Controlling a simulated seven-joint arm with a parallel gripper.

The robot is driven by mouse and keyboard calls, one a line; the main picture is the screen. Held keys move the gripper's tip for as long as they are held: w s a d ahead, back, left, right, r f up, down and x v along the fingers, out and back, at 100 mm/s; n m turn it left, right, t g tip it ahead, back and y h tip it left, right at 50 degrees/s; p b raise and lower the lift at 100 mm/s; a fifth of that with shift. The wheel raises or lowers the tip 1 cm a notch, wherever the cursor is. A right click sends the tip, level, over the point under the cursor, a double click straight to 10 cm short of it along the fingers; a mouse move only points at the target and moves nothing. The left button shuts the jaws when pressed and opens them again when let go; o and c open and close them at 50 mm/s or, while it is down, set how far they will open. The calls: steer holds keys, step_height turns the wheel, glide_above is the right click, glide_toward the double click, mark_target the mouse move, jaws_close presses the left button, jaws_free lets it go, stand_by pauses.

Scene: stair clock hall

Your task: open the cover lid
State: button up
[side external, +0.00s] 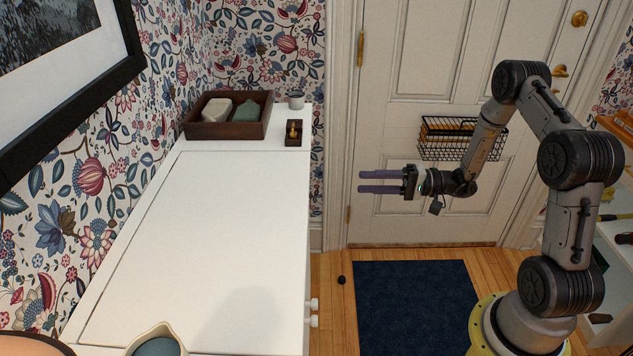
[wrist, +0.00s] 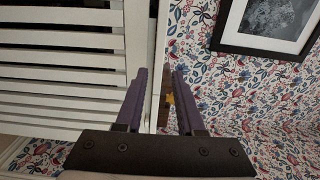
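The cover lid (side external: 215,215) is the large flat white panel on top of a white cabinet in the side view. It lies level and closed, with thin seams along its wall side and far end. Two small white knobs (side external: 313,306) stick out at the cabinet's front, low in the picture. My gripper (side external: 361,181) is open and empty, its purple fingers pointing left, in the air to the right of the cabinet and apart from it. In the wrist view my gripper (wrist: 158,72) faces the cabinet's slatted white front (wrist: 60,65) and the narrow white top edge.
At the far end of the top stand a wooden tray (side external: 188,130) with two soap-like blocks, a small cup (side external: 296,101) and a small dark block with a brass piece (side external: 293,139). A pitcher (side external: 148,338) stands at the near end. A wire basket (side external: 480,153) hangs on the door.

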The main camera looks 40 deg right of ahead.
steer(key=x, duration=1.2)
steer(key=shift+w+a, duration=0.2)
steer(key=shift+a, duration=0.05)
jaws_close()
stand_by(0.9)
